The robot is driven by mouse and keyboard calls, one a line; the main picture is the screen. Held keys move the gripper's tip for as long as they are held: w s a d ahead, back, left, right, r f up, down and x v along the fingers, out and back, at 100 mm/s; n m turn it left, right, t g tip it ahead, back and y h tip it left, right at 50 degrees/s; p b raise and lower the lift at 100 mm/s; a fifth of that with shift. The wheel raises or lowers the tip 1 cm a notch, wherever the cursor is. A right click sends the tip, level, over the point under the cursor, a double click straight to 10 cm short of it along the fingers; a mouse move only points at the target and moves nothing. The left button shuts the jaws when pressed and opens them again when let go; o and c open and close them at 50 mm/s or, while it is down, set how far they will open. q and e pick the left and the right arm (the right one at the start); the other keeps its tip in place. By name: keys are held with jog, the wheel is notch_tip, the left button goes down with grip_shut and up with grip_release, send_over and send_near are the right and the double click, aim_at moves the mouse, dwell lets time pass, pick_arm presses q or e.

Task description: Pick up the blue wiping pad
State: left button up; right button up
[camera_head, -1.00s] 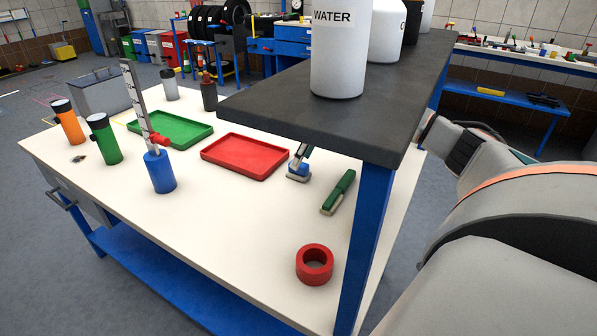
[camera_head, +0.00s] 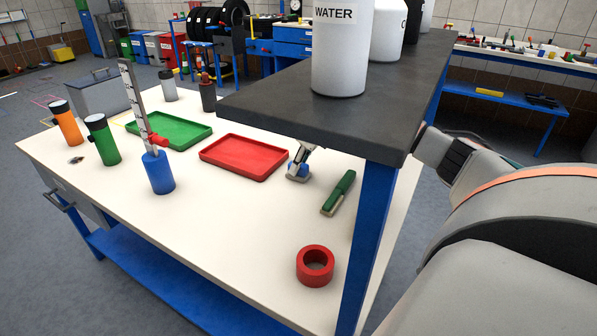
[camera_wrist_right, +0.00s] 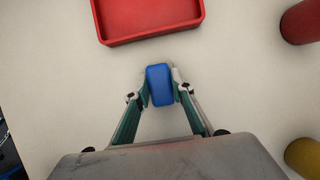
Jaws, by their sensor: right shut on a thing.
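The blue wiping pad (camera_wrist_right: 160,85) lies between the two fingertips of my right gripper (camera_wrist_right: 161,88) in the right wrist view, with a fingertip against each long side. In the head view the small blue pad (camera_head: 304,170) shows at the white table's surface, right of the red tray, partly covered by my right gripper (camera_head: 303,158). The gripper comes down from under the dark shelf, which hides most of it. It is shut on the pad. I cannot tell any gap between pad and table. My left gripper is not in view.
The red tray (camera_head: 245,157) is close by on the left. The dark shelf (camera_head: 340,115), on a blue post (camera_head: 367,240), overhangs the spot and carries white bottles (camera_head: 341,50).

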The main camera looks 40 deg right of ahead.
jog(key=shift+r, duration=0.6)
notch_tip(320, 180, up, 3)
jog(key=shift+f+p, duration=0.15)
jog(key=shift+p, duration=0.2)
jog(key=s+a, duration=0.1)
jog(key=a, duration=0.4)
jog(key=s+a, duration=0.2)
jog(key=a, duration=0.3)
jog(key=s+a+p, duration=0.1)
jog(key=a, duration=0.5)
jog(key=shift+s+a+f, duration=0.1)
jog(key=shift+s+f, duration=0.15)
jog(key=shift+s, duration=0.05)
jog(key=shift+s+a, duration=0.2)
jog(key=shift+a, duration=0.4)
jog(key=o, duration=0.5)
jog(key=shift+c, duration=0.2)
jog(key=c, duration=0.3)
jog(key=shift+c, duration=0.2)
